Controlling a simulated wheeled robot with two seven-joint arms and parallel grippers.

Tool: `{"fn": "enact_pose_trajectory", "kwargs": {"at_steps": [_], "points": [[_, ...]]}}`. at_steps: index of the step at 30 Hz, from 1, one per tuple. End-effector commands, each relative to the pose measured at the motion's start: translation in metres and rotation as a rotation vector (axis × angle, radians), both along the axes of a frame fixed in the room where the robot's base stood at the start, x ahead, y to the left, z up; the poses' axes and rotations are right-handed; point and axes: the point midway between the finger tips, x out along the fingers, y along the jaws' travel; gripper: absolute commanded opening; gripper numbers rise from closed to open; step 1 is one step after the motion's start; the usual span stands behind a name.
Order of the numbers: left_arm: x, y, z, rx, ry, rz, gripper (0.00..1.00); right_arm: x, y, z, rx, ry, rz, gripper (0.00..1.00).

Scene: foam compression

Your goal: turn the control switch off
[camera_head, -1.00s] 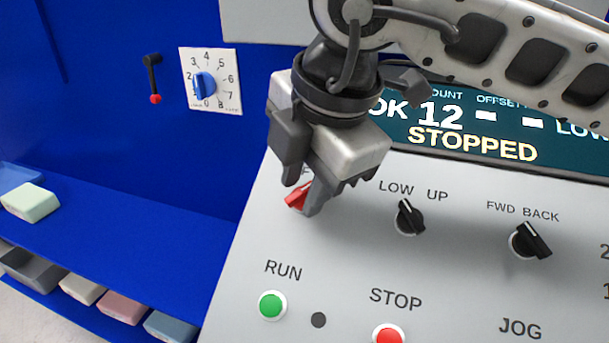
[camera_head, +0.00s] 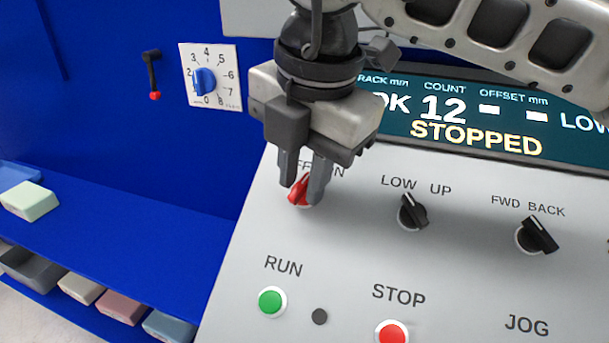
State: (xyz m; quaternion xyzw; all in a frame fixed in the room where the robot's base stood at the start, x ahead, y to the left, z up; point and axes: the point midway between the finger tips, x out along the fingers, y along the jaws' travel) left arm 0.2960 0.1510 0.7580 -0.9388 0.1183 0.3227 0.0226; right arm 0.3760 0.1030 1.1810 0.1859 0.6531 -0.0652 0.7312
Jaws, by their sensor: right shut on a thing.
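The red control switch (camera_head: 297,193) is at the upper left of the sloping grey panel (camera_head: 340,250), under an OFF/ON label (camera_head: 333,171) that is partly hidden by my right gripper. My right gripper (camera_head: 303,186) reaches down from above, with a finger on each side of the switch, and is shut on it. The switch handle points up and slightly right. My left gripper is not in view.
The display (camera_head: 470,122) reads STOPPED. A black LOW/UP knob (camera_head: 411,212), a FWD/BACK knob (camera_head: 537,235), a green RUN button (camera_head: 271,301) and a red STOP button (camera_head: 391,333) are nearby. A blue dial (camera_head: 204,82) is at left.

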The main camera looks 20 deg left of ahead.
Motion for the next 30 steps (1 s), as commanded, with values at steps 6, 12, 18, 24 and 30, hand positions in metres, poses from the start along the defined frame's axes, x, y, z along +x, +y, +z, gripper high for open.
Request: {"fn": "enact_pose_trajectory", "kwargs": {"at_steps": [6,12,18,24,30], "points": [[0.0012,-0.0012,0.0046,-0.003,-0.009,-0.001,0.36,0.0003,0.0030,0.0018,-0.107,0.002,0.175,0.01],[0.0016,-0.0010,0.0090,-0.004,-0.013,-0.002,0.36,0.0005,0.0044,0.0027,-0.208,0.006,0.337,0.01],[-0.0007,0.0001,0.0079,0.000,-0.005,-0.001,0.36,0.0006,0.0062,0.0025,-0.306,0.008,0.499,0.01],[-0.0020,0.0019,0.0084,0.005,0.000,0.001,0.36,0.0002,0.0079,0.0021,-0.400,0.010,0.652,0.01],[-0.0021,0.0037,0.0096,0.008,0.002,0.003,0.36,-0.0003,0.0089,0.0015,-0.476,0.013,0.777,0.01]]}}
